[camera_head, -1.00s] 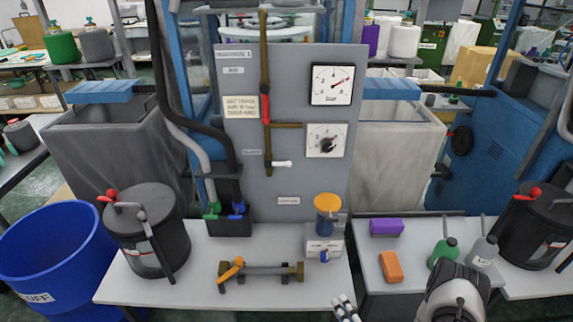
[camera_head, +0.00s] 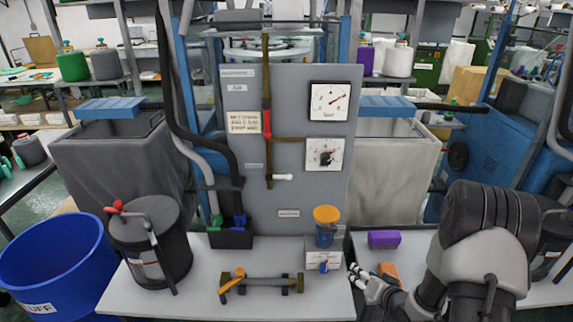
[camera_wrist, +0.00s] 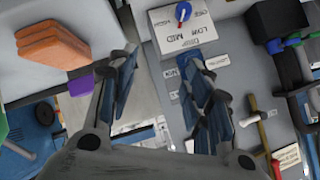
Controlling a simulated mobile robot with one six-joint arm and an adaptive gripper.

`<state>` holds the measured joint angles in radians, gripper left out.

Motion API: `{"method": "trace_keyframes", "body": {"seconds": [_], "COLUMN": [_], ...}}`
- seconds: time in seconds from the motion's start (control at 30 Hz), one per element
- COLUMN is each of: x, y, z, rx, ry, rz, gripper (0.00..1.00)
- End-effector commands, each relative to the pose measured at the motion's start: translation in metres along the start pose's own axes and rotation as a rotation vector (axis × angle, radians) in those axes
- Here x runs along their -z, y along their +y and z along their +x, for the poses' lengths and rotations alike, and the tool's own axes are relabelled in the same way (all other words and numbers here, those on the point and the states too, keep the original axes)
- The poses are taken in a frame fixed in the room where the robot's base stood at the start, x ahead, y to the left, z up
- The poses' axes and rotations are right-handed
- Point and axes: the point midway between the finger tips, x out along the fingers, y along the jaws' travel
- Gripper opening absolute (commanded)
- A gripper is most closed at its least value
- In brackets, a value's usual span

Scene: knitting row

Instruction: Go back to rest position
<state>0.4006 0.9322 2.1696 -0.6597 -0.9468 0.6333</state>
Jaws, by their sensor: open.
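My gripper (camera_head: 360,276) is open and empty in the head view, above the gap between the left table and the right bench. My arm reaches in from the lower right. In the wrist view, my gripper's two fingers (camera_wrist: 165,75) stand apart with nothing between them. The white selector box (camera_head: 322,254) with a blue knob is just left of my gripper. It also shows at the top of the wrist view (camera_wrist: 165,38). The orange block (camera_head: 389,271) is partly hidden behind my gripper and arm.
A purple block (camera_head: 384,239) lies on the right bench. A valve pipe with an orange handle (camera_head: 262,284) lies on the left table (camera_head: 205,300). A black drum (camera_head: 150,243) and blue bin (camera_head: 50,262) stand left. The gauge panel (camera_head: 286,110) rises behind.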

Motion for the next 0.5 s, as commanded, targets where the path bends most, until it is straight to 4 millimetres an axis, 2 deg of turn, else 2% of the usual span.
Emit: {"method": "trace_keyframes", "body": {"seconds": [0.03, 0.2, 0.37, 0.5], "x": [0.023, 0.071, 0.1, 0.109], "y": [-0.01, -0.033, -0.06, -0.086], "z": [-0.01, -0.053, -0.107, -0.163], "rx": [-0.04, -0.185, -0.299, -0.374], "ry": [-0.002, -0.044, -0.089, -0.139], "rz": [-0.054, -0.184, -0.265, -0.305], "gripper": [0.46, 0.46, 0.46, 0.46]}}
